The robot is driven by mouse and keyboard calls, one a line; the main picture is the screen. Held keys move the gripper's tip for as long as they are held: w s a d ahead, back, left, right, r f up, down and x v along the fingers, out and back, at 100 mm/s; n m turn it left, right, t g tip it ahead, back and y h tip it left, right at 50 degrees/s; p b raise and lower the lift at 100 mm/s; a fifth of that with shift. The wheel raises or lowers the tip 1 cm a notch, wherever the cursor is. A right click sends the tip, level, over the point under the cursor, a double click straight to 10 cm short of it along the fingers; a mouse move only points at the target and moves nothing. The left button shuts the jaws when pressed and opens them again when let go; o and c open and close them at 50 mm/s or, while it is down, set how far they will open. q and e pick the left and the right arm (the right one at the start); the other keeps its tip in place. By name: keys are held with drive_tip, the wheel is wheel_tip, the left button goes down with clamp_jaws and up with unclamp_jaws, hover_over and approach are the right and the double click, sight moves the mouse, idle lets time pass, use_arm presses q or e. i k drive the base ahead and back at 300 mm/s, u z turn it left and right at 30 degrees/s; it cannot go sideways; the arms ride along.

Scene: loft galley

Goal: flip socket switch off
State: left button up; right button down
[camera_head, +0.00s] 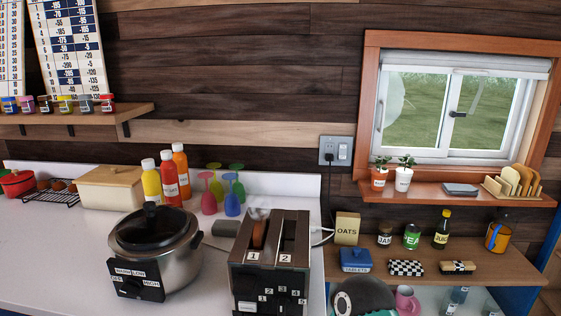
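A grey wall plate (337,138) is fixed to the dark wood wall left of the window. Its right half carries a pale rocker switch (344,152). Its left half is a socket with a black plug (329,157) in it. The switch is too small here to tell whether it is on or off. Nothing stands in front of the plate. Neither of my grippers shows in this view.
A toaster (270,270) and a slow cooker (152,250) stand on the white counter, with bottles and coloured goblets behind. Right of the plate, a sill (450,196) holds potted plants. Below, a wooden shelf (425,262) holds an oats box (347,228) and jars.

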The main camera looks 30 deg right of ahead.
sight(342, 147)
drive_tip(key=z, duration=0.4)
drive_tip(key=i, duration=0.2)
drive_tip(key=u, duration=2)
drive_tip(key=k, duration=1.7)
drive_tip(key=z, duration=1.3)
drive_tip(key=i, duration=0.55)
drive_tip(key=z, duration=0.3)
